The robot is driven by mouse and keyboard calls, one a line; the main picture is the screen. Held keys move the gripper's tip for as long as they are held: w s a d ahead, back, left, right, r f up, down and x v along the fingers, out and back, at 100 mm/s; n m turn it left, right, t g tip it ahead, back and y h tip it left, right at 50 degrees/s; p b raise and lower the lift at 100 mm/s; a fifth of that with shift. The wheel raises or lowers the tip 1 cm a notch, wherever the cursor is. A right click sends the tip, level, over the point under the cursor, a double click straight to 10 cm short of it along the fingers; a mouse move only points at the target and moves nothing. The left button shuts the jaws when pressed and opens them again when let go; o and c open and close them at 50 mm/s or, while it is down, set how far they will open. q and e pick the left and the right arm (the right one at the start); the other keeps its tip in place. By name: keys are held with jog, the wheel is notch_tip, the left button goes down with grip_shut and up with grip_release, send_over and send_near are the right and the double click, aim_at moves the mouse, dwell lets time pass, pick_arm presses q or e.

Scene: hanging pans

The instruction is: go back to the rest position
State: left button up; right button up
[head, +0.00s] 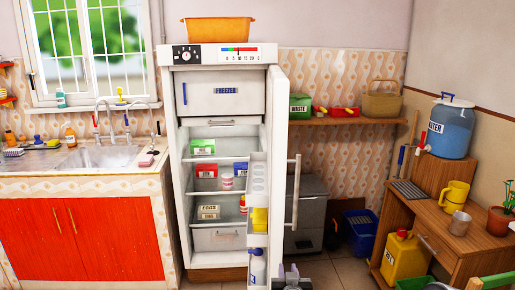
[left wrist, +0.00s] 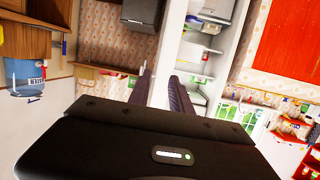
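My left gripper (head: 290,272) shows at the bottom edge of the head view, in front of the open fridge door (head: 279,150). In the left wrist view its two dark fingers (left wrist: 161,78) stand apart with nothing between them. The fridge (head: 222,96) stands open, with cartons and small containers on its shelves. The gripper looks clear of the door, though the exact gap is hard to judge. A small grey part (head: 437,286) at the bottom edge may belong to my right arm. Its fingers cannot be made out.
A sink counter with red doors (head: 85,240) is at left. A wooden desk (head: 440,225) at right holds a yellow mug (head: 454,195) and a blue water jug (head: 450,128). A yellow can (head: 404,257) and a blue crate (head: 360,230) stand on the floor.

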pick_arm(q)
jog(key=s+a+f+g+h, duration=0.1)
jog(key=s+a+f+g, duration=0.4)
jog(key=s+f, duration=0.55)
jog(key=s+a+f+g+h, duration=0.2)
jog(key=s+a+f+g, duration=0.1)
jog(key=s+a+f, duration=0.7)
jog(key=s+a+f+n+g, duration=0.1)
jog(key=s+f+g, duration=0.1)
jog(key=s, duration=1)
jog(key=s+f+n+g+h, duration=0.1)
jog(key=s+g, duration=0.3)
jog(key=s, duration=0.9)
jog(key=shift+a+f+g, duration=0.3)
jog(key=shift+a+f, duration=0.05)
jog(key=shift+f, duration=0.3)
